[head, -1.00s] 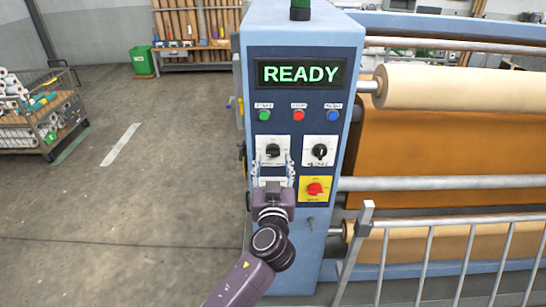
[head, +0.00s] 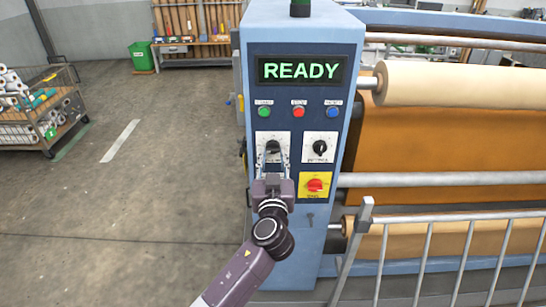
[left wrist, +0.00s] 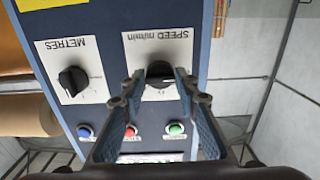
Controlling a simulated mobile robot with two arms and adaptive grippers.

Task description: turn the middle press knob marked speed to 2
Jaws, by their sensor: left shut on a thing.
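The speed knob (head: 272,146) is black on a white plate, at the upper left of the panel's knobs. In the left wrist view, upside down, its plate reads "SPEED m/min" and the knob (left wrist: 160,70) sits between my fingertips. My left gripper (head: 272,157) comes from below and is shut on the knob. The fingers hide part of the knob and its scale, so I cannot read its setting. My right gripper is not in view.
The METRES knob (head: 320,147) is just right, with a red switch on a yellow plate (head: 315,185) below it. Green, red and blue buttons and a READY display (head: 301,70) are above. A metal railing (head: 450,227) stands at lower right.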

